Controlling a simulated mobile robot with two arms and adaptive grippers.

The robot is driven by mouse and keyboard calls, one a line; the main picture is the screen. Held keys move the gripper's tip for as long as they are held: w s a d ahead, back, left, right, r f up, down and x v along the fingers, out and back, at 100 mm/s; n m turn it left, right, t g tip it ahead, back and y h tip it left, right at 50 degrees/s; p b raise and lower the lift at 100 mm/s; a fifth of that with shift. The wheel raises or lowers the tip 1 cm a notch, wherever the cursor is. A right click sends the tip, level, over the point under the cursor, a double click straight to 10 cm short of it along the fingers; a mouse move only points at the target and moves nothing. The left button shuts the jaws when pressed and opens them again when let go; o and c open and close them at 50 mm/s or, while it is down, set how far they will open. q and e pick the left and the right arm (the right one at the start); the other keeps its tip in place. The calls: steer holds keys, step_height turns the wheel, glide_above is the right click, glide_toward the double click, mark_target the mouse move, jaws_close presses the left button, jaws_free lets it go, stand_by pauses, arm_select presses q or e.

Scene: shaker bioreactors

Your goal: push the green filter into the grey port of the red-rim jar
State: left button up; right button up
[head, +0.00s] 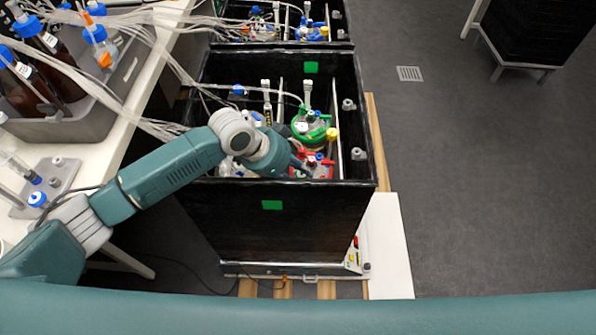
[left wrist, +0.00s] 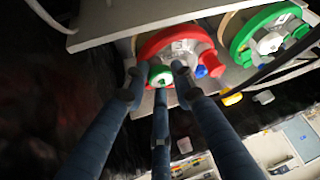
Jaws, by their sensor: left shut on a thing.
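The red-rim jar (head: 326,160) stands in the near black shaker box, and its red rim (left wrist: 152,47) shows at the top of the left wrist view. My left gripper (left wrist: 160,82) is shut on the green filter (left wrist: 161,75), a small green and white disc between the fingertips. The filter is at the near edge of the red rim. In the head view my left gripper (head: 298,164) reaches the jar from the left, and the filter cannot be made out. I cannot pick out the grey port or tell whether the filter touches it. My right gripper is not in view.
A green-rim jar (head: 310,130) stands right behind the red one, with tubes and caps around. The black box wall (head: 272,230) rises in front. Bottles and tubing crowd the bench (head: 130,110) at left. The floor (head: 490,180) at right is clear.

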arm_select(q)
steer(key=shift+o, duration=0.3)
steer(key=shift+s+a+f, duration=0.1)
steer(key=shift+s+f, duration=0.1)
steer(key=shift+f, duration=0.3)
steer(key=shift+s+a+f, duration=0.1)
steer(key=shift+s+f, duration=0.05)
steer(key=shift+f, duration=0.3)
steer(key=o, duration=0.8)
steer(key=shift+w, duration=0.15)
steer(key=shift+d+r, duration=0.1)
steer(key=shift+r, duration=0.1)
steer(key=shift+r, duration=0.35)
steer(key=v, duration=1.1)
steer(key=shift+w+a, duration=0.1)
steer(key=shift+a, duration=0.2)
